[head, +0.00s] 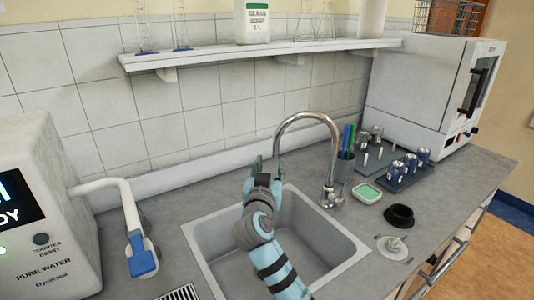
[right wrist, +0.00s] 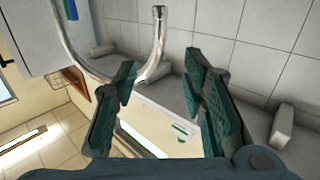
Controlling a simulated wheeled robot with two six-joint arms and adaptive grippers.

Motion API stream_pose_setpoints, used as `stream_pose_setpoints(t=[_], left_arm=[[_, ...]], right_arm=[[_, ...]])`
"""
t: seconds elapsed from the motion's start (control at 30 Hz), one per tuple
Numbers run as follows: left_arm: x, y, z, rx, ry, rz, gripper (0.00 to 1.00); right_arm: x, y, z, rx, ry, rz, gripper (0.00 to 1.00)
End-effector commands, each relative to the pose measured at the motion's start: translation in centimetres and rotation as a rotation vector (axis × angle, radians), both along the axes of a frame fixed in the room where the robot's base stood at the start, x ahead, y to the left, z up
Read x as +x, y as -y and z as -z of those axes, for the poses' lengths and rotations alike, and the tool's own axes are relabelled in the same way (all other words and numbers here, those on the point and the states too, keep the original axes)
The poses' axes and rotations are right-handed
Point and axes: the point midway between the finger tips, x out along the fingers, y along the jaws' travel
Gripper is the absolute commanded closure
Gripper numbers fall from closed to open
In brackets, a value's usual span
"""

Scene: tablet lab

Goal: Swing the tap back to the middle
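The chrome tap (head: 310,117) stands behind the right part of the sink (head: 345,245), its curved spout arching to the left over the basin. My right gripper (head: 267,165) is over the basin with its fingers pointing up and back, close to the spout's hanging end. In the right wrist view the fingers (right wrist: 160,68) are spread apart with nothing held between them. The tap's bent tube (right wrist: 156,55) shows just beyond the fingertips there, and its open end is near the top. I cannot tell whether a finger touches it. My left gripper is not in view.
A water purifier (head: 40,190) with a white spout arm is at the left. A shelf (head: 260,50) with glassware runs above.

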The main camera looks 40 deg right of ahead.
Motion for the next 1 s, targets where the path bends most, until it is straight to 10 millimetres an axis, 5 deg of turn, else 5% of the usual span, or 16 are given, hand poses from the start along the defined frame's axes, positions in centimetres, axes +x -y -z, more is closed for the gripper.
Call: stream_pose_setpoints(t=[0.27, 0.7, 1.0], left_arm=[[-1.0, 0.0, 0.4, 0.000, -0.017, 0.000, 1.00], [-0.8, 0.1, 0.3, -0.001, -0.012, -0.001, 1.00], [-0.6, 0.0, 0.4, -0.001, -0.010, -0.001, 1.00]], right_arm=[[1.7, 1.8, 0.5, -0.004, -0.002, 0.000, 0.61], [8.8, 9.7, 0.6, 0.000, 0.000, 0.002, 0.61], [9.8, 10.7, 0.6, 0.001, -0.001, 0.000, 0.61]])
